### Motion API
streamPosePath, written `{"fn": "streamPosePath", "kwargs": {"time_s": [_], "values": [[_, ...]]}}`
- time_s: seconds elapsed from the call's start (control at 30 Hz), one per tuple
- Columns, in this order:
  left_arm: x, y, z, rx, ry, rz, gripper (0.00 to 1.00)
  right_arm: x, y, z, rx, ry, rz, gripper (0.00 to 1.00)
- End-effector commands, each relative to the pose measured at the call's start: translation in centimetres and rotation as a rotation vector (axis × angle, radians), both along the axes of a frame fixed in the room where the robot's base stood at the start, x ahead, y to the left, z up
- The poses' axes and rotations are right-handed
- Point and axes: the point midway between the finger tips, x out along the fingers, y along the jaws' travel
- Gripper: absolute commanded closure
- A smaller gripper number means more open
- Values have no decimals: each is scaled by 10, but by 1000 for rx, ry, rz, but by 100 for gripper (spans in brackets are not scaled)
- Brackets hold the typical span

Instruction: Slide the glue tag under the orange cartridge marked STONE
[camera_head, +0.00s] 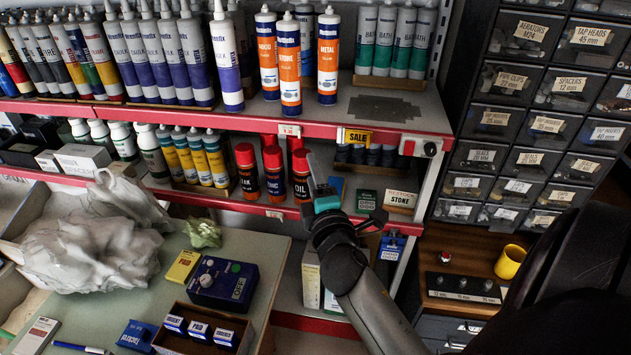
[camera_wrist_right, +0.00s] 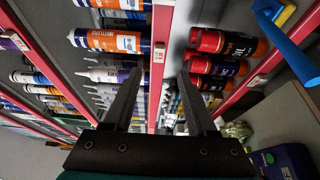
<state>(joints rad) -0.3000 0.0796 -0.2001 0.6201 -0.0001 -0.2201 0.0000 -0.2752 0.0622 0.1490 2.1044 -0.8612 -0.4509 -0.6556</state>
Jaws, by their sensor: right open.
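Three orange-and-white cartridges stand at the front of the upper shelf: one marked WOOD (camera_head: 267,52), one in the middle (camera_head: 288,64) whose label is too small to read surely, and one marked METAL (camera_head: 328,58). A small white tag (camera_head: 290,130) sits on the red shelf edge below the middle cartridge; its print is unreadable. It also shows in the right wrist view (camera_wrist_right: 158,53), just beyond the finger gap. My right gripper (camera_head: 318,178) is in front of the lower shelf, below and right of the tag, its fingers open and empty (camera_wrist_right: 158,88). My left gripper is out of view.
Red-and-black cans (camera_head: 274,174) stand on the lower shelf close left of my right gripper. A card reading STONE (camera_head: 401,201) stands lower right. A dark bare patch (camera_head: 383,108) lies right of METAL.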

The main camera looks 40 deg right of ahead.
Motion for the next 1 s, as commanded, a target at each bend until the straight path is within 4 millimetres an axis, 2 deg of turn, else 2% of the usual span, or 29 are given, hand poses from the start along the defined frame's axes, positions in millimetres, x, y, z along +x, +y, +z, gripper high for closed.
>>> {"fn": "streamPosePath", "kwargs": {"time_s": [0.23,0.83,0.93,1.0], "values": [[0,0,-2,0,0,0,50,-16,8,0,-1,0,0,43],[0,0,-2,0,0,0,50,-16,9,-1,2,1,1,43],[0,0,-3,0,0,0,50,-14,12,-18,32,23,13,43],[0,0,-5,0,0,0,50,-10,18,-45,84,58,31,43]]}}
